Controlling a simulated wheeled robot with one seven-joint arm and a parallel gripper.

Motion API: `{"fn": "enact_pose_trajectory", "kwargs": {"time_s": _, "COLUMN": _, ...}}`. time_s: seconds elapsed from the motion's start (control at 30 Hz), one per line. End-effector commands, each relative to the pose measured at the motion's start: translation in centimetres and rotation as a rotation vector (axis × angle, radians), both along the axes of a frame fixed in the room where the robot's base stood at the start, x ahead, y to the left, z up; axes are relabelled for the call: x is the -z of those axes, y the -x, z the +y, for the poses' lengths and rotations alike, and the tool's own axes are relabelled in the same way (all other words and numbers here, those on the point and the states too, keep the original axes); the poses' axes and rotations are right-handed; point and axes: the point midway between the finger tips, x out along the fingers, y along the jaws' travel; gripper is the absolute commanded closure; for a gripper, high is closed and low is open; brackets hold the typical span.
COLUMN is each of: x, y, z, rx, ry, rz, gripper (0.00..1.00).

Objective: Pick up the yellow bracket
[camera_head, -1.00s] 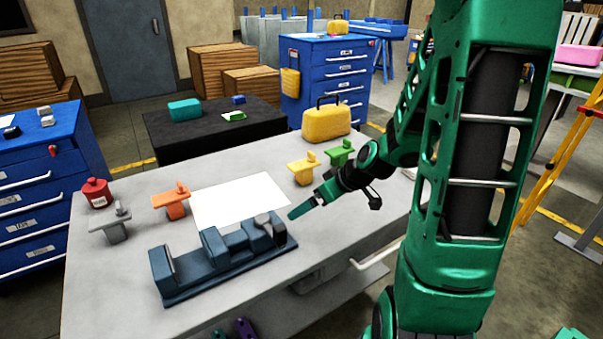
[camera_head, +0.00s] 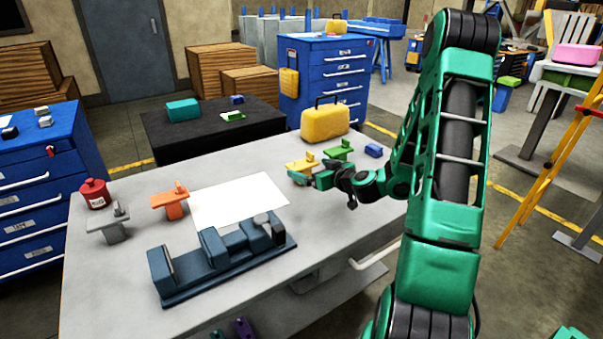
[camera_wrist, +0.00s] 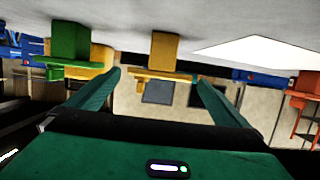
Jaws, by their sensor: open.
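The yellow bracket (camera_head: 301,163) stands on the grey table near its far right part, partly hidden behind my gripper (camera_head: 300,178) in the head view. In the wrist view, which looks upside down, the yellow bracket (camera_wrist: 162,58) appears ahead, between the two green fingers and beyond their tips. My gripper (camera_wrist: 160,82) is open and empty. A gap shows between the fingers, and I cannot tell how far the bracket lies past the tips.
The green bracket (camera_head: 338,150) stands close right of the yellow one. A blue block (camera_head: 374,150), yellow toolbox (camera_head: 325,121), orange bracket (camera_head: 171,200), grey bracket (camera_head: 108,224), red can (camera_head: 95,193), white sheet (camera_head: 236,203) and blue jig (camera_head: 185,277) share the table.

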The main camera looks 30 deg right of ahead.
Motion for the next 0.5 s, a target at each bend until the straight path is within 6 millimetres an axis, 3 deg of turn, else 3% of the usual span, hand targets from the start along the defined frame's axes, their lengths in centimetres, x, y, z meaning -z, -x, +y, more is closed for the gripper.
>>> {"fn": "enact_pose_trajectory", "kwargs": {"time_s": 0.27, "x": 0.6, "y": -1.9, "z": 0.2, "rx": -0.003, "ry": 0.001, "rz": 0.0, "gripper": 0.0}}
{"fn": "enact_pose_trajectory", "kwargs": {"time_s": 0.5, "x": 1.7, "y": -5.0, "z": 0.3, "rx": -0.004, "ry": 0.0, "rz": -0.001, "gripper": 0.0}}
